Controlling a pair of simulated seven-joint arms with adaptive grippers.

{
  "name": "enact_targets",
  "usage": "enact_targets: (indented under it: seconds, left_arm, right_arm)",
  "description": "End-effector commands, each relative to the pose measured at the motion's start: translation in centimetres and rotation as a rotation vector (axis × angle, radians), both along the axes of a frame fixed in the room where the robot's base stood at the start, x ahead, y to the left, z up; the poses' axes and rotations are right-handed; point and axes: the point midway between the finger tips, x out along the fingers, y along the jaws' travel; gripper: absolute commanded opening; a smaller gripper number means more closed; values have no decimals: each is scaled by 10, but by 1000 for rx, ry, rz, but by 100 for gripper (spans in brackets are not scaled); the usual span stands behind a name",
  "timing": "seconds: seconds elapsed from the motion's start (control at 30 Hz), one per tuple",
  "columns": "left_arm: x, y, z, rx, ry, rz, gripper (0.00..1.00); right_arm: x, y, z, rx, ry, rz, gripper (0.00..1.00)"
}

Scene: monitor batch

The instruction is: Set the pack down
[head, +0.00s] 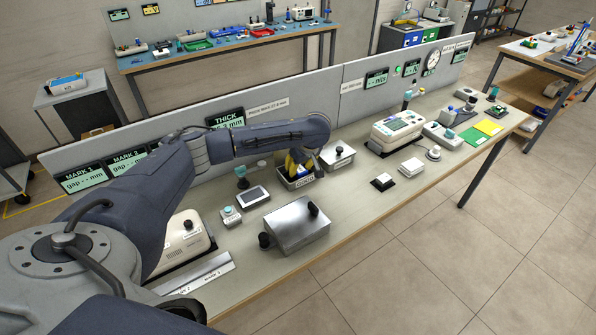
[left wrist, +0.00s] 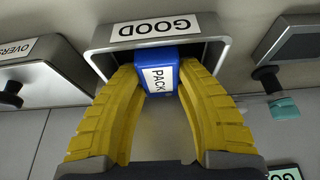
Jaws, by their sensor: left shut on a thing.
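My left gripper (head: 298,164) is over the GOOD bin (head: 297,183) on the bench. In the left wrist view, its two yellow fingers (left wrist: 160,100) are closed on the sides of a blue pack (left wrist: 169,54) with a white PACK label. The pack is at the opening of the grey metal GOOD bin (left wrist: 222,45), whose label reads upside down there. I cannot tell whether the pack touches the bin's floor. In the head view the fingers and bin hide the pack. My right gripper is not in view.
A lidded box with a black knob (head: 338,156) stands right of the bin; its partly seen label starts OVERS in the wrist view (left wrist: 45,87). A small screen device (head: 253,196) is left, a large metal box (head: 294,228) in front. Low panels (head: 300,97) line the bench's back.

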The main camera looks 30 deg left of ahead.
Motion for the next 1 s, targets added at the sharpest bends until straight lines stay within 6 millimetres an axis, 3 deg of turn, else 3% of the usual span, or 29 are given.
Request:
enact_targets:
  seconds: [0.2,0.63,0.67,0.8,1.0]
  left_arm:
    - [0,1,-17,2,-1,1,0]
    - [0,1,-21,1,-1,1,0]
    - [0,1,-21,1,-1,1,37]
    - [0,1,-21,1,-1,1,53]
    - [0,1,-21,1,0,0,55]
  right_arm:
    - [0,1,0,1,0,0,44]
    - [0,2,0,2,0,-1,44]
    - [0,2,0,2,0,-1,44]
    - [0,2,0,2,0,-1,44]
    - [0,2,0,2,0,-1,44]
